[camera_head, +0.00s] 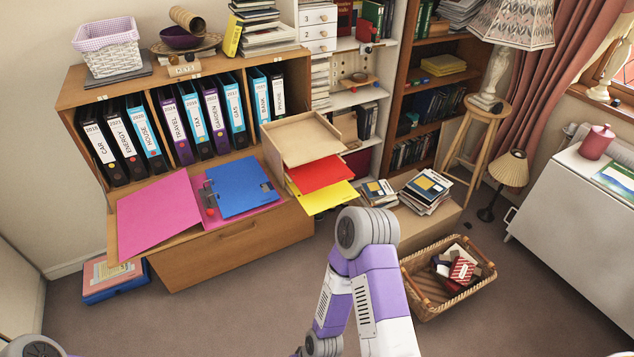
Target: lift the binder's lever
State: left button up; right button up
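An open pink binder (158,213) lies on the wooden bureau's lowered front, its left cover spread flat. A blue folder or sheet (240,186) covers most of its right side. The binder's metal lever mechanism (208,192) shows near the spine, with a small red tip (211,212) at its lower end. The lever is too small to tell whether it is up or down. Neither gripper is in view. A bent purple and white arm of mine rises at the bottom middle, clear of the binder, and its hand is hidden or out of frame.
Upright binders (180,120) fill the shelf behind the open binder. A wooden letter tray (300,139) with red and yellow folders stands right of it. A wicker basket (423,303) and stacked books (425,192) are farther right. Floor in front of the drawer is clear.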

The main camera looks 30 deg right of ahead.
aim_at(209, 212)
jog(key=z, duration=0.4)
jog(key=k, duration=0.55)
jog(key=z, duration=0.4)
jog(key=i, duration=1.1)
jog(key=u, duration=0.95)
